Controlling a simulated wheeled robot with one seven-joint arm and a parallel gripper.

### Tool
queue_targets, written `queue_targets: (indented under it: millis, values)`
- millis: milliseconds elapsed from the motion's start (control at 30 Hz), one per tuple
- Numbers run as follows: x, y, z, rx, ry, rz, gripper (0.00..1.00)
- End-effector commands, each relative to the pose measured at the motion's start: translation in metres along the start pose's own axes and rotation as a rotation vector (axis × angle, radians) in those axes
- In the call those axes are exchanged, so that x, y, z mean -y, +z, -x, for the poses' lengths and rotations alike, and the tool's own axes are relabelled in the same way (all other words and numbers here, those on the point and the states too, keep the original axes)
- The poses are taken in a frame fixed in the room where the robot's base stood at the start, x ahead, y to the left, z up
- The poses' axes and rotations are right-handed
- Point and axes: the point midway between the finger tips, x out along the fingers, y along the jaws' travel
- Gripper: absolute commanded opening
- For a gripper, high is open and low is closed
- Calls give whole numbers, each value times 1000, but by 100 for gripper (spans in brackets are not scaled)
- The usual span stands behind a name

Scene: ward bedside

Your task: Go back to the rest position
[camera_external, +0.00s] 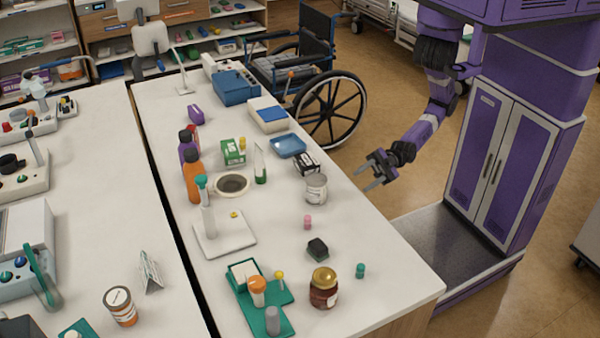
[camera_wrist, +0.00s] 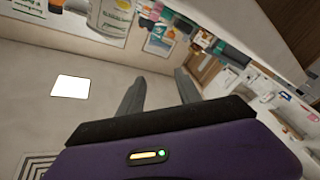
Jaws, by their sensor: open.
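My gripper (camera_external: 372,171) is at the right edge of the white bedside table (camera_external: 275,265), with its fingers pointing left toward the tabletop. The fingers are apart and nothing is between them. In the wrist view my gripper (camera_wrist: 160,88) shows two grey fingers spread over a blurred, tilted view of the room. My purple arm comes down from the upper right, and my purple body stands to the right of the table.
A white tin (camera_external: 316,189) and a black-and-white box (camera_external: 306,163) stand closest to my gripper. A blue tray (camera_external: 288,146) lies behind them. A brown jar (camera_external: 323,288) stands nearer the front. A wheelchair (camera_external: 315,80) is beyond the table. Floor between table and my body is clear.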

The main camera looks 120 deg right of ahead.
Motion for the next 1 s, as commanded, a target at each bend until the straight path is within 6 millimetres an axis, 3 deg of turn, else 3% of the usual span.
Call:
queue_targets:
  millis: [33, 200, 433, 633, 1000]
  values:
    - [-9, 10, 22, 63, 7, -50, 41]
    - [-29, 27, 88, 243, 57, -267, 41]
    - [-41, 24, 157, 440, 173, -550, 41]
    - [-43, 17, 180, 510, 240, -678, 41]
    - [-43, 17, 183, 516, 248, -695, 41]
